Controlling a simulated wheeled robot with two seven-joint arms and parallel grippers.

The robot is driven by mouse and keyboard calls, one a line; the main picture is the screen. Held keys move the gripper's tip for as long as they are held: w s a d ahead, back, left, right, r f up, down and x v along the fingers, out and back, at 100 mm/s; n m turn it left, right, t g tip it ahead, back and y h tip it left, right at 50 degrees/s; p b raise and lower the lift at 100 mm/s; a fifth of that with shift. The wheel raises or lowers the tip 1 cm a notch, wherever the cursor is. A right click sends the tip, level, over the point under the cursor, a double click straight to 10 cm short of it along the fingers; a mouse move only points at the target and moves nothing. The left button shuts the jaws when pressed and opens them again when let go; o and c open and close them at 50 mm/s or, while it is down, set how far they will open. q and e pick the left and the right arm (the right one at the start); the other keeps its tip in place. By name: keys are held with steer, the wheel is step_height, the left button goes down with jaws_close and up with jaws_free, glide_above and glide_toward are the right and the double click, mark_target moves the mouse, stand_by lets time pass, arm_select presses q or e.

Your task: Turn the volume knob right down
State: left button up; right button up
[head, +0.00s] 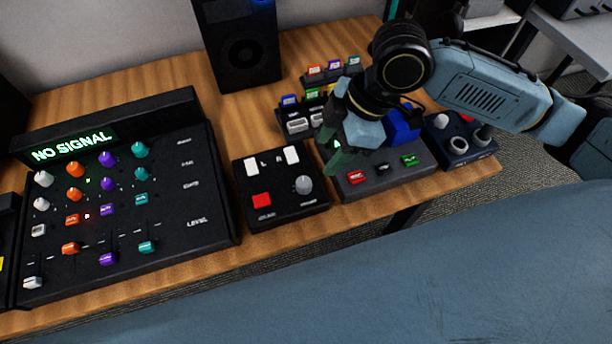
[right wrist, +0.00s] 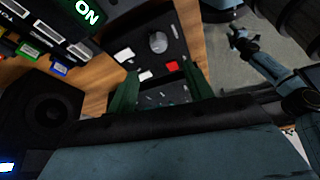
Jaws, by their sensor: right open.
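The grey round volume knob (head: 303,184) sits at the right of a small black box (head: 283,215) with two white switches marked L and R and a red button (head: 261,200). The knob also shows in the right wrist view (right wrist: 158,42), between and beyond my green fingers. My right gripper (head: 342,157) is open and empty. In the head view it hangs to the upper right of the knob, over the neighbouring dark box, apart from the knob.
A large mixer panel (head: 215,215) reading NO SIGNAL stands at the left. A black speaker (head: 238,50) is at the back. A box with red and green switches (head: 383,184) and a box with a joystick-like control (head: 462,150) lie to the right. The table's front edge is close.

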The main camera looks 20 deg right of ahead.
mark_target(304, 182)
steer(key=b+x, duration=0.1)
steer(key=x, duration=0.3)
steer(key=shift+f, duration=0.15)
steer(key=b+x, duration=0.1)
steer(key=x, duration=0.4)
steer(key=shift+b, duration=0.3)
arm_select(q)
steer(key=w, duration=0.7)
steer(key=shift+w+t, duration=0.3)
steer(key=shift+w, duration=0.1)
arm_select(e)
steer(key=shift+w+a+f, duration=0.1)
steer(key=shift+a+f, duration=0.15)
steer(key=shift+f, duration=0.4)
arm_select(q)
steer(key=shift+a+r, duration=0.1)
arm_select(e)
steer(key=c, duration=1)
steer(key=shift+o, duration=0.2)
